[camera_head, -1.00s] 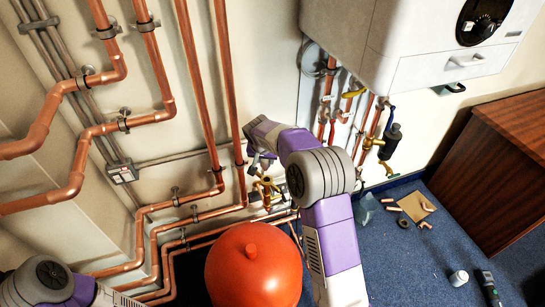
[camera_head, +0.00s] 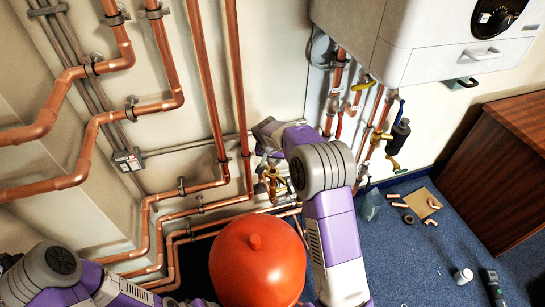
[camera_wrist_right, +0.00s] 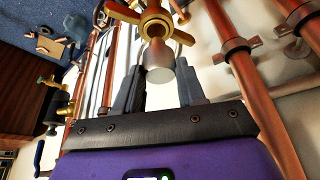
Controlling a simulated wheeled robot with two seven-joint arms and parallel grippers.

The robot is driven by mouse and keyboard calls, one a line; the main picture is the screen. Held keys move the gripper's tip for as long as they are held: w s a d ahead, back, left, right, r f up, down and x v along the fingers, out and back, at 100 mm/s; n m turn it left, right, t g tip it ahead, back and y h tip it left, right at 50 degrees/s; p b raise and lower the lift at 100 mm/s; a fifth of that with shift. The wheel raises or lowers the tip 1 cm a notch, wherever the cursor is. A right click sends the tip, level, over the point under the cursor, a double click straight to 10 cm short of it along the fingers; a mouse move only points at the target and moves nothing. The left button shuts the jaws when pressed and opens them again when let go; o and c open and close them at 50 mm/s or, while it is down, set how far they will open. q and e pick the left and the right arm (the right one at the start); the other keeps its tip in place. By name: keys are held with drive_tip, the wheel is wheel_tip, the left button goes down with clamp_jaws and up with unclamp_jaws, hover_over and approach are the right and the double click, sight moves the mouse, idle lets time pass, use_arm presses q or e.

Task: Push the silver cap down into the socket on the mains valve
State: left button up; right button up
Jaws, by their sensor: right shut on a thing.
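My right gripper (camera_head: 268,165) is at the brass mains valve (camera_head: 274,184), low on the wall among the copper pipes. In the right wrist view, the silver cap (camera_wrist_right: 159,64) is between the fingertips of my right gripper (camera_wrist_right: 162,72), which is shut on it. The cap lines up with the round brass centre of the valve (camera_wrist_right: 155,24), whose brass arms spread to both sides. The cap covers the socket, so I cannot tell whether it touches or how deep it sits. My left arm shows at the lower left in the head view; its gripper is out of view.
A red tank (camera_head: 257,262) stands in front of the pipes, close to my right arm. Copper pipes (camera_head: 225,100) run along the wall on the left. A white boiler (camera_head: 420,40) hangs at upper right. Loose fittings lie on cardboard (camera_head: 424,204) on the blue carpet, by a wooden cabinet (camera_head: 490,160).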

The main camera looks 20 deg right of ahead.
sight(272, 165)
drive_tip(key=shift+f, duration=0.2)
drive_tip(key=shift+f, duration=1.25)
drive_tip(key=shift+f, duration=0.75)
drive_tip(key=o, duration=1.1)
drive_tip(key=shift+o, duration=0.2)
drive_tip(key=p+v, duration=0.2)
drive_tip(key=v, duration=0.5)
drive_tip(key=shift+s+r+p, duration=0.1)
drive_tip(key=shift+r+p, duration=0.2)
drive_tip(key=shift+r, duration=0.05)
